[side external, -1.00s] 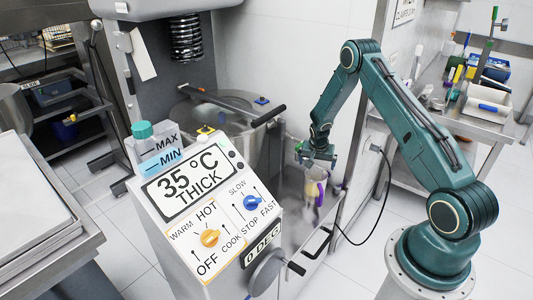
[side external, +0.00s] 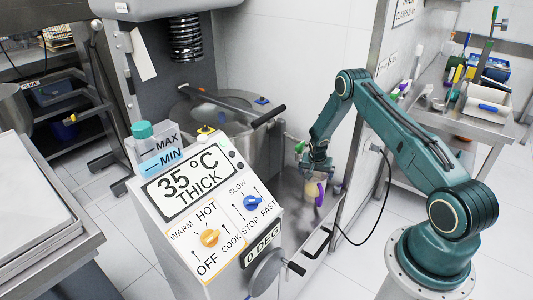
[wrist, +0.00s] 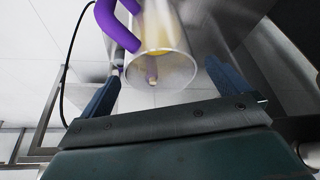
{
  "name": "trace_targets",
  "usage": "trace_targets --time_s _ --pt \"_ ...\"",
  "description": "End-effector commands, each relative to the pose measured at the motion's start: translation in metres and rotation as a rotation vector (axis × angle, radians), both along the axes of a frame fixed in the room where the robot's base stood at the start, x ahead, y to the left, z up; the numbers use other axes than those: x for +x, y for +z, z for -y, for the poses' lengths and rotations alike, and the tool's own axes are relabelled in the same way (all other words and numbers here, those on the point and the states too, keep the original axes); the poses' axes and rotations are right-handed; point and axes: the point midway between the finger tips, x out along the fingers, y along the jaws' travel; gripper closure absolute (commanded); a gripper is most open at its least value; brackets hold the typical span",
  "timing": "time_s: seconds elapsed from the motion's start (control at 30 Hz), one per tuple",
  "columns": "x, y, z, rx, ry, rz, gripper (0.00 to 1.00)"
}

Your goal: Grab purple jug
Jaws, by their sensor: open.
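The purple jug is a clear vessel with a purple handle and something yellowish in it. In the side external view the jug (side external: 312,192) is beside the mixer's front, partly hidden behind my gripper (side external: 318,172). In the wrist view its round clear end (wrist: 165,68) faces me, and the purple handle (wrist: 117,25) curves at its upper left. My gripper (wrist: 162,72) is open, with one dark finger on each side of the jug's end. I see gaps between the fingers and the jug, but cannot tell how deep it sits between them.
The mixer's control panel (side external: 205,205) stands left of the jug, and the steel bowl (side external: 225,125) behind it. A steel post (side external: 362,120) rises close to my arm on the right. A black cable (side external: 385,195) hangs to the right of the jug.

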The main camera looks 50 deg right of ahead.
Motion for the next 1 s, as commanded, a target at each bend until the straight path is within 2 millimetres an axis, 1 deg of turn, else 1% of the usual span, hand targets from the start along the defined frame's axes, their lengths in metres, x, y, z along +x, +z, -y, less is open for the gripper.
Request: trace_targets --time_s 0.27,0.37,0.7,0.83,1.0 --pt "0.0 -0.003 0.002 0.0 0.0 0.0 0.0" --pt "0.001 -0.009 0.004 0.001 -0.001 -0.001 0.0" --pt "0.005 -0.038 0.018 0.0 0.0 0.0 0.0" --pt "0.006 -0.045 0.02 0.0 0.0 0.0 0.0" --pt "0.006 -0.047 0.021 0.0 0.0 0.0 0.0"
